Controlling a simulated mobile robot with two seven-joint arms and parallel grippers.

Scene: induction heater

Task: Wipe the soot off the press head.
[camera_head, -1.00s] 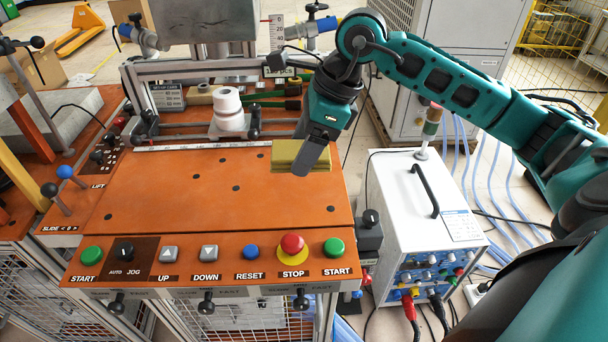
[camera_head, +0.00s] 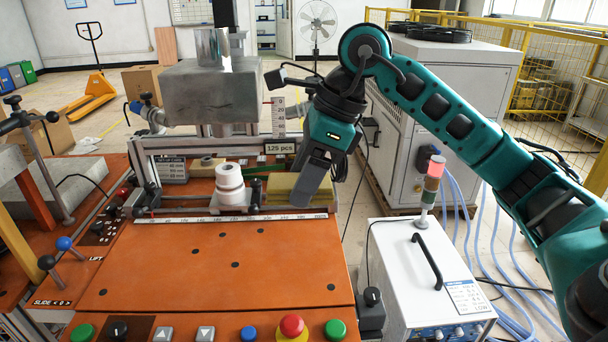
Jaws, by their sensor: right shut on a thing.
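The press head (camera_head: 211,92) is a grey mottled metal block, hanging at the back of the orange press table (camera_head: 190,262) with a shiny cylinder on top. No distinct soot patch can be made out on the faces I see; its underside is hidden. My right gripper (camera_head: 303,190) is shut on a flat yellow-olive pad (camera_head: 278,196), near the right end of the ruler strip. The pad is to the right of and lower in the picture than the press head, apart from it. The fingers cover part of the pad. My left gripper is out of view.
A white ringed cylinder (camera_head: 230,184) stands below the press head, left of the pad. The counter sign (camera_head: 280,148) and rear frame are behind the gripper. A white power unit (camera_head: 440,265) with a signal lamp (camera_head: 431,180) stands right. The table's front is clear.

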